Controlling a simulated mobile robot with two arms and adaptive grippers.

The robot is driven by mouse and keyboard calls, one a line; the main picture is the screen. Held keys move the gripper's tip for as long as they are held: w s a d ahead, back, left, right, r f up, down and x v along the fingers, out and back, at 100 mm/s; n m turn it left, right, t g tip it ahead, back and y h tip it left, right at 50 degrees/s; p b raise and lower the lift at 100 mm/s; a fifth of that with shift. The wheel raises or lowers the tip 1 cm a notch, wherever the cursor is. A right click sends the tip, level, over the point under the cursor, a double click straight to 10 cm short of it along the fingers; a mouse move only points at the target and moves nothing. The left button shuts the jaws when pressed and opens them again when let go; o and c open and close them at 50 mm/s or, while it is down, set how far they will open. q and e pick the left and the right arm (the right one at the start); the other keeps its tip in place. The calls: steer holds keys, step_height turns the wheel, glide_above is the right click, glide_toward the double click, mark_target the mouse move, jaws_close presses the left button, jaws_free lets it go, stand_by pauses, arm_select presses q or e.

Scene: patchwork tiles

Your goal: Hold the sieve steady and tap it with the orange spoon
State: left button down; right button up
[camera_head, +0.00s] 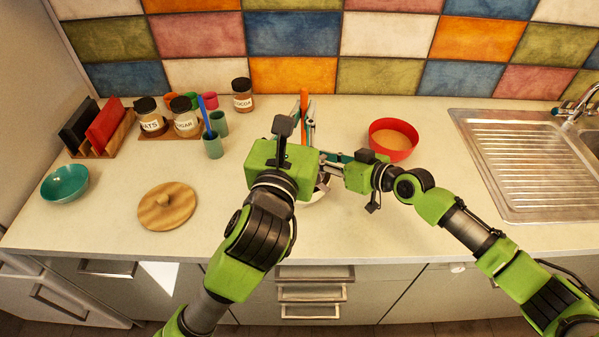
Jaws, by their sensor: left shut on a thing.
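My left gripper (303,118) is shut on the orange spoon (304,98), whose orange part stands up between the fingers. The rest of the spoon is hidden behind my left gripper and wrist. My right gripper (328,160) points left, close beside the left gripper's body. Its fingertips are partly covered, so I cannot tell what lies between them. I cannot make out the sieve; the area behind my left gripper is hidden. A small piece of a white rounded thing (316,198) shows below the two grippers, and I cannot tell what it is.
A red bowl (405,153) with tan contents stands right of my grippers, close to the right one. A sink (530,165) is at the right. A wooden lid (167,206), teal bowl (65,184), labelled jars (152,118) and cups (213,147) stand left. The front right counter is clear.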

steer(key=shift+f, duration=0.2)
steer(key=o, duration=1)
steer(key=shift+o, duration=1.4)
steer(key=shift+r, duration=0.15)
steer(key=v, duration=1.2)
